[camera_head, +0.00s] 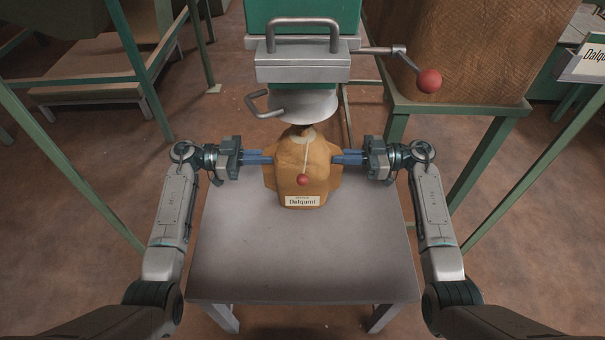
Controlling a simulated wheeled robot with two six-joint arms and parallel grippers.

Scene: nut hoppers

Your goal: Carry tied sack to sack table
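A tan tied sack (300,172) stands upright at the far end of a grey table (300,255), under a metal spout. I cannot tell whether each pair of fingers is open or shut.
The hopper spout (302,103) is just above and behind the sack. A lever with a red knob (429,80) juts out to the right. A large brown sack (465,45) stands on a green frame at the back right. Another low table (90,85) is at the back left.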

